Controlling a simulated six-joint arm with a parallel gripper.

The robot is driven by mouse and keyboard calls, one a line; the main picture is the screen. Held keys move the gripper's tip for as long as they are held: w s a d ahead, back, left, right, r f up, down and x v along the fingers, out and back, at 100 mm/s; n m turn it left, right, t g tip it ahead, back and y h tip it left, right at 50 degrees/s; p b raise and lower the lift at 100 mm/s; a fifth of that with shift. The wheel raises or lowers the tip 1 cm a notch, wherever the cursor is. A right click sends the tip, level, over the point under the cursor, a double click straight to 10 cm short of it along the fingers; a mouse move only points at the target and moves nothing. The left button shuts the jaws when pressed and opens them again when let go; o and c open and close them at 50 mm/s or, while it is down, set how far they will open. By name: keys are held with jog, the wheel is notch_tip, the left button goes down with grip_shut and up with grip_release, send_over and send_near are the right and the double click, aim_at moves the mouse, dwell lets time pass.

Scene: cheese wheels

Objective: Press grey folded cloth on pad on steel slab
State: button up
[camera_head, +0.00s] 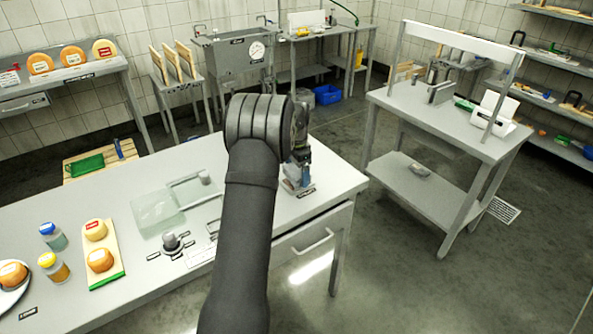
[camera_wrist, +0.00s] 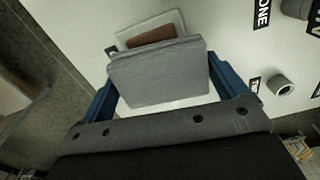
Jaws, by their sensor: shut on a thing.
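The grey folded cloth (camera_wrist: 158,75) fills the space between my gripper's blue fingers in the wrist view. My gripper (camera_wrist: 163,84) is shut on it at its two sides. Beyond the cloth's far edge a brown pad (camera_wrist: 150,35) shows on a pale grey slab (camera_wrist: 122,38). The cloth hides the near part of both, and I cannot tell whether it touches the pad. In the head view my gripper (camera_head: 296,174) is low over the table's right end, with the slab (camera_head: 300,191) under it, partly hidden.
The steel table (camera_head: 335,182) has its right edge close to my gripper. To the left are a glass plate (camera_head: 155,212), a small dark weight (camera_head: 171,241), and a board (camera_head: 108,268) with cheeses. A grey ring-like object (camera_wrist: 281,86) lies right of the cloth.

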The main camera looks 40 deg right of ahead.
aim_at(297, 170)
jog(key=shift+f, duration=0.5)
dwell(1.1)
jog(key=shift+r, duration=3.55)
